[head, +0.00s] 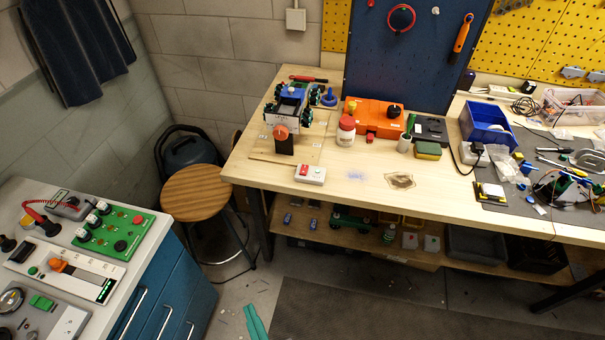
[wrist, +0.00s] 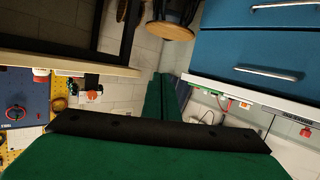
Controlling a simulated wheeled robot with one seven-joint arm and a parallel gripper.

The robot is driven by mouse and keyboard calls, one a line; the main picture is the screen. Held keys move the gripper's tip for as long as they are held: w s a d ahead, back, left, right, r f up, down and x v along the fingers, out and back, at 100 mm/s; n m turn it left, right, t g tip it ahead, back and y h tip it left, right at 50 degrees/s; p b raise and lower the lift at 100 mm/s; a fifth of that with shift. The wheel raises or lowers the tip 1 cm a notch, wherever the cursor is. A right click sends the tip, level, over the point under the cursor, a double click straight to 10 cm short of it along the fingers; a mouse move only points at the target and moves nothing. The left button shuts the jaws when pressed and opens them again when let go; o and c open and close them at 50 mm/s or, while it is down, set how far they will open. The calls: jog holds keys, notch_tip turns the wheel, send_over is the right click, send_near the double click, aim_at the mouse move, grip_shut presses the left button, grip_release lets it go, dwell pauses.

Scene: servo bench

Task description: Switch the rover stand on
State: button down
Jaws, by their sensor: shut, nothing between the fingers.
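The rover stand is on the left part of the wooden bench (head: 345,178). A small rover (head: 290,104) with dark green wheels sits raised on it, above a black post (head: 284,146) and an orange knob (head: 281,132). A small white box (head: 310,175) with a red button lies in front of it near the bench edge; I cannot tell its switch state. My gripper (wrist: 160,78) shows in the wrist view as two long green fingers, shut together and empty. It also shows low in the head view (head: 249,308), over the floor, well apart from the stand.
A grey bench (head: 150,262) with blue drawers and several control panels stands at left. A round wooden stool (head: 196,192) is between the benches. A white jar (head: 346,131) and an orange case (head: 376,118) stand right of the rover. The floor in front is open.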

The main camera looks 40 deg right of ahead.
jog(key=w+d+r+m+h, duration=0.2)
jog(key=w+d+r+h, duration=0.1)
jog(key=w+d, duration=0.4)
jog(key=w+d+r+m+g+h, duration=0.2)
jog(key=w+d+r+m+h, duration=0.1)
jog(key=d+r, duration=0.4)
jog(key=w+d+r+m+g+h, duration=0.3)
jog(key=w+d+r+m, duration=0.1)
jog(key=d+r, duration=0.3)
jog(key=w+d, duration=0.1)
jog(key=d, duration=0.1)
jog(key=shift+w+d, duration=0.25)
jog(key=shift+d, duration=0.05)
send_over(304, 170)
jog(key=s+a, duration=0.3)
notch_tip(304, 170, down, 2)
jog(key=shift+d+f, duration=0.15)
jog(key=shift+f, duration=0.05)
notch_tip(304, 170, down, 2)
jog(key=shift+w+d+f, duration=0.15)
jog(key=shift+f, duration=0.95)
